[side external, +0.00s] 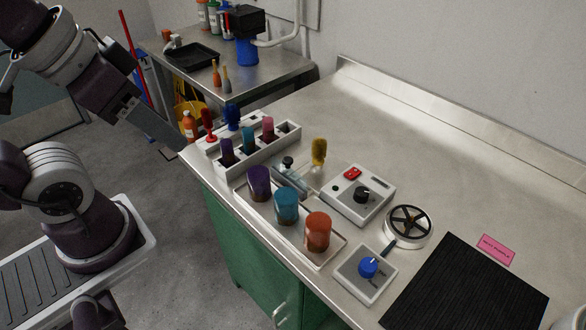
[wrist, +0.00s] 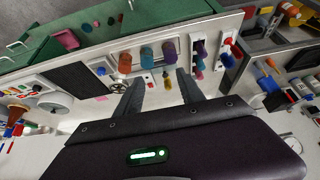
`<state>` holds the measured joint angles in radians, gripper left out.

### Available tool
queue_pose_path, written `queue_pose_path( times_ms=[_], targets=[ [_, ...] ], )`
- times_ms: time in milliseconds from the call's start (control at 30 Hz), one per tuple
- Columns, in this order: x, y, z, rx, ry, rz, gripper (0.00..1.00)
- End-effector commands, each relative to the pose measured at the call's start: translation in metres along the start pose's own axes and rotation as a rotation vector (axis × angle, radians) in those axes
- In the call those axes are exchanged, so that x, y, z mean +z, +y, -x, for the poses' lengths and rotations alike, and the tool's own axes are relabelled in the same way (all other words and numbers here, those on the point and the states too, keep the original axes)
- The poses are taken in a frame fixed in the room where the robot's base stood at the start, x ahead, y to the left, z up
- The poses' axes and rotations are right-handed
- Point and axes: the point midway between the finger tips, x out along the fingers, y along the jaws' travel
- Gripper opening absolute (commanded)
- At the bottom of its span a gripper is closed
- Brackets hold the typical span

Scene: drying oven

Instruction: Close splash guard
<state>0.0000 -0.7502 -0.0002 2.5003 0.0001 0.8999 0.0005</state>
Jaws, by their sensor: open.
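I cannot make out a splash guard for certain in either view. A small clear, glassy piece with a dark knob (side external: 288,164) lies on the steel counter (side external: 420,150), between the cup tray and the control box; whether it is part of a guard I cannot tell. My gripper (wrist: 160,76) shows in the wrist view with its two dark fingers spread apart and nothing between them. It is tilted, and the counter and cups appear beyond it. In the side external view my arm is at the upper left, apart from the counter.
A white tray (side external: 333,252) holds purple, teal and orange cups. A black mat (side external: 465,290) lies at right. The counter's back is clear.

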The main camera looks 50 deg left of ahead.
Motion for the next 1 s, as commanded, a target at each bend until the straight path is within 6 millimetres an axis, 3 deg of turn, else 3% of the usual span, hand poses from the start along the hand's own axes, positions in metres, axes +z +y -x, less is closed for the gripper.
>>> queue_pose_path(
  times_ms=[33,100,167,200,400,500,600,700,833,1000],
  targets=[
    [-0.001,0.000,0.000,-0.002,-0.002,-0.014,0.35],
    [-0.007,-0.001,-0.004,-0.016,-0.022,-0.133,0.21],
    [-0.017,-0.001,-0.012,-0.035,-0.059,-0.363,0.09],
    [-0.027,0.000,-0.020,-0.042,-0.093,-0.576,0.01],
    [-0.073,0.019,-0.080,0.066,-0.252,-1.803,0.00],
    [-0.085,0.034,-0.108,0.169,-0.268,-2.265,0.00],
    [-0.090,0.044,-0.127,0.245,-0.255,-2.549,0.00],
    [-0.091,0.048,-0.136,0.278,-0.246,-2.671,0.00],
    [-0.088,0.046,-0.150,0.286,-0.246,-2.688,0.00],
    [-0.078,0.042,-0.185,0.289,-0.247,-2.686,0.00]
  ],
)
